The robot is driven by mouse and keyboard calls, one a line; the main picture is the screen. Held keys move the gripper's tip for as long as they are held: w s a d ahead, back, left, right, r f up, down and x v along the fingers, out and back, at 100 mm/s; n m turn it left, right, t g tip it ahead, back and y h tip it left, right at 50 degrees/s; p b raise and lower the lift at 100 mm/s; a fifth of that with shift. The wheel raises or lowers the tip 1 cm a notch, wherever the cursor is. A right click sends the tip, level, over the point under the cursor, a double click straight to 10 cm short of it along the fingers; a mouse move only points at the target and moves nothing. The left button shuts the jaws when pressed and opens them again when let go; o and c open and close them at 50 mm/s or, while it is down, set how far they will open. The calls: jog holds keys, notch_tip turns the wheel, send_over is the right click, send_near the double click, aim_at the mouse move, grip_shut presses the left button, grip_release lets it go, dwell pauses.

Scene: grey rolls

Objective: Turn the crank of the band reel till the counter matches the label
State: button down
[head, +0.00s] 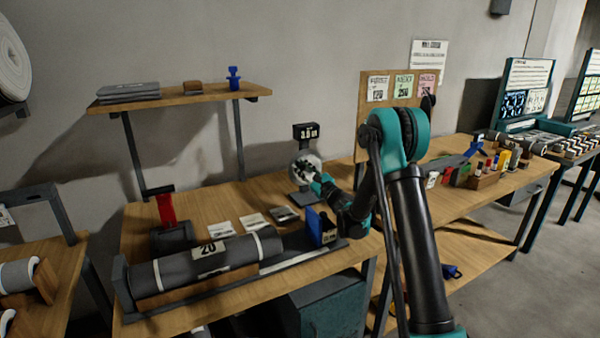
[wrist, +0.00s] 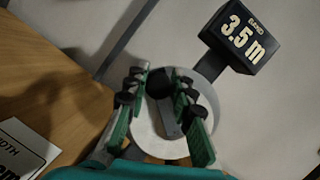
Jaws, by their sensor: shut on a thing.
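The band reel (wrist: 150,138) shows in the wrist view as a pale round disc with a grey crank arm (wrist: 169,122) and a dark round crank knob (wrist: 158,84). My gripper (wrist: 160,90) is shut on the knob, with one green-padded finger on each side. In the head view the reel stands at the back of the bench, with my gripper (head: 308,172) in front of it. The black counter (wrist: 240,37) beside the reel reads 3.5 m in the wrist view. It also shows above the reel in the head view (head: 306,131), where its digits are small.
A grey roll (head: 180,272) with a label (head: 210,256) marked 20 lies on the bench. Several cards lie behind it; one card (wrist: 22,150) is partly cut off in the wrist view. A blue block (head: 314,222) stands near my wrist. A wooden shelf (head: 185,97) hangs above.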

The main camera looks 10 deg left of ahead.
jog(key=shift+w+d+r+m+t+h, duration=0.15)
jog(key=shift+d+r+m+t, duration=0.1)
jog(key=shift+m, duration=0.4)
jog(key=shift+w+d+r+m+t+h, duration=0.15)
jog(key=shift+d+m+t, duration=0.1)
jog(key=shift+m, duration=0.4)
jog(key=c, duration=1.3)
grip_release()
jog(key=v, duration=1.2)
